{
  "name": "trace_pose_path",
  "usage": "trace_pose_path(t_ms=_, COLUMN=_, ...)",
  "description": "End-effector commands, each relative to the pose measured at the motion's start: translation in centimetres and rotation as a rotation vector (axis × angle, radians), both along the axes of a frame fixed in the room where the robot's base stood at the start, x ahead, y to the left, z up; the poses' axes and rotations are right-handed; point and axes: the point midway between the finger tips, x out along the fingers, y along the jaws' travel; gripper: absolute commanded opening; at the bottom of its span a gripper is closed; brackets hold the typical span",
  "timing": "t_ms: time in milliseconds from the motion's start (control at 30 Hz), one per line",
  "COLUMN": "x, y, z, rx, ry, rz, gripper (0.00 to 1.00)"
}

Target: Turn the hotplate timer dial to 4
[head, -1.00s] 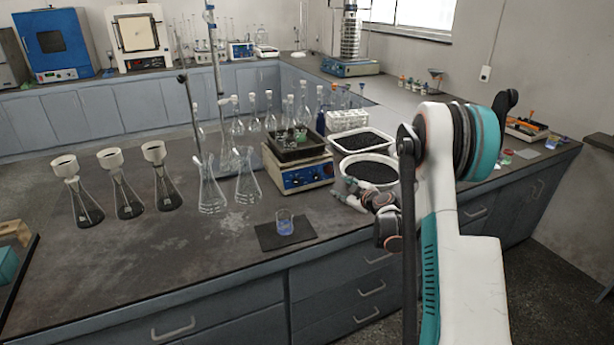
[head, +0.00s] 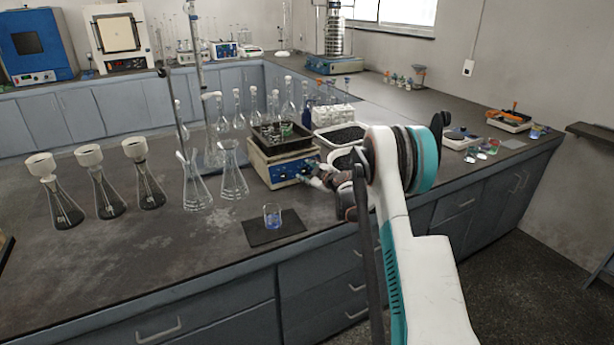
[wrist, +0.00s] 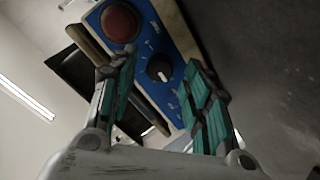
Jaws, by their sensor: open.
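The hotplate (head: 268,158) stands on the dark bench, with a black tray holding small glassware on top. Its blue front panel (head: 293,172) faces my gripper (head: 322,175), which is just at its right end. In the wrist view the panel (wrist: 144,70) appears tilted. A black timer dial (wrist: 159,68) with a white pointer mark lies between my open fingers (wrist: 165,100), beyond their tips and apart from them. A larger red round knob (wrist: 121,22) is beside it. The scale numbers are too small to read.
A small beaker of blue liquid (head: 272,215) stands on a dark mat (head: 288,228) in front of the hotplate. Two empty flasks (head: 232,170) stand to the left. The bench front is mostly clear.

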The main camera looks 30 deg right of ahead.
Motion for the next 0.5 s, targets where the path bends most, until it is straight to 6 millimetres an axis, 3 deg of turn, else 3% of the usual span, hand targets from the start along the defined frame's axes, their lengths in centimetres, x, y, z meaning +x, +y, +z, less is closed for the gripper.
trace_pose_path(t_ms=433, x=1.03, y=0.13, z=-0.24, rx=0.0, ry=0.0, rz=0.0, gripper=0.44)
trace_pose_path(t_ms=500, x=1.02, y=0.13, z=-0.24, rx=0.0, ry=0.0, rz=0.0, gripper=0.29)
